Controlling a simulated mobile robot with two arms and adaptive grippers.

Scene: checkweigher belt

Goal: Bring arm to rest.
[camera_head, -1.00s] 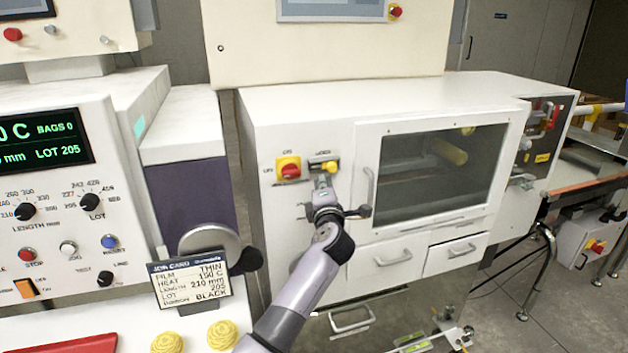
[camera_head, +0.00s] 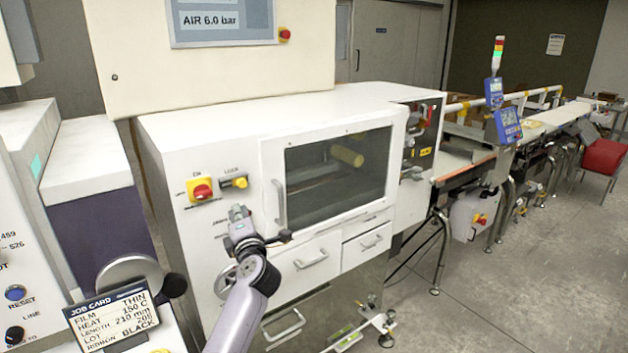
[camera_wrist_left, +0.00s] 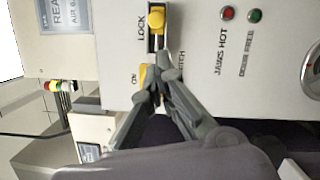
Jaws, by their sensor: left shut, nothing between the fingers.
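My left gripper (camera_head: 238,213) is in front of the white machine cabinet (camera_head: 215,130), just below the yellow lock knob (camera_head: 240,182) in the head view. Its fingers are shut and empty. In the left wrist view the closed fingertips (camera_wrist_left: 160,75) point at the panel, and the lock knob (camera_wrist_left: 157,18) shows beyond them, apart from them. My left arm comes up from the bottom of the head view. My right gripper is in no view.
A red and yellow switch (camera_head: 201,190) sits left of the lock knob. A windowed door (camera_head: 340,170) with a vertical handle (camera_head: 279,203) is close to the gripper's right, above drawers (camera_head: 306,259). A job card (camera_head: 110,318) stands lower left. Conveyors (camera_head: 470,170) and open floor (camera_head: 540,265) lie right.

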